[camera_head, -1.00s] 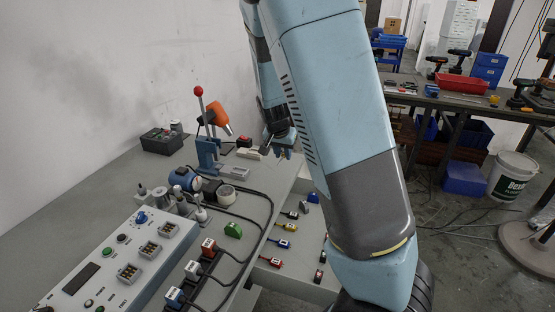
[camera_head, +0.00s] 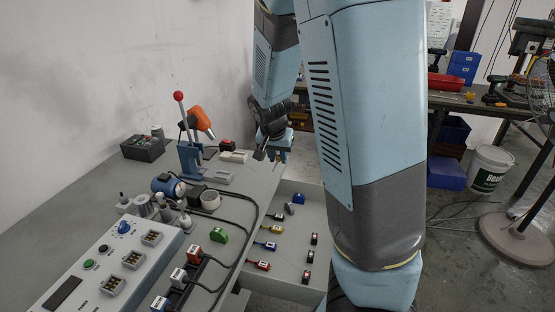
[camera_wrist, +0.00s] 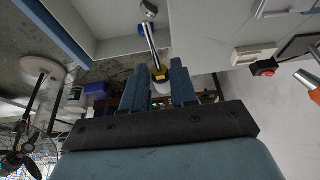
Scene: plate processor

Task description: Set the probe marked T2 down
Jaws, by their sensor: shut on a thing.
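My gripper (camera_wrist: 159,88) is shut on a probe (camera_wrist: 152,42) with a bright metal shaft and a yellow band near the fingers. The shaft points away from the fingers in the wrist view. No T2 mark can be read on it. In the head view, my gripper (camera_head: 272,153) hangs near the bench's right edge, just beyond the far end of the open drawer (camera_head: 290,228). The held probe is hard to make out there.
The drawer holds several small coloured tagged pieces (camera_head: 265,245), a blue piece (camera_head: 299,198) and a grey piece (camera_head: 290,208). The bench carries a red-knobbed lever press (camera_head: 188,150), a control panel (camera_head: 100,265) and a plug strip with cables (camera_head: 190,275). The floor has a white bucket (camera_head: 488,170).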

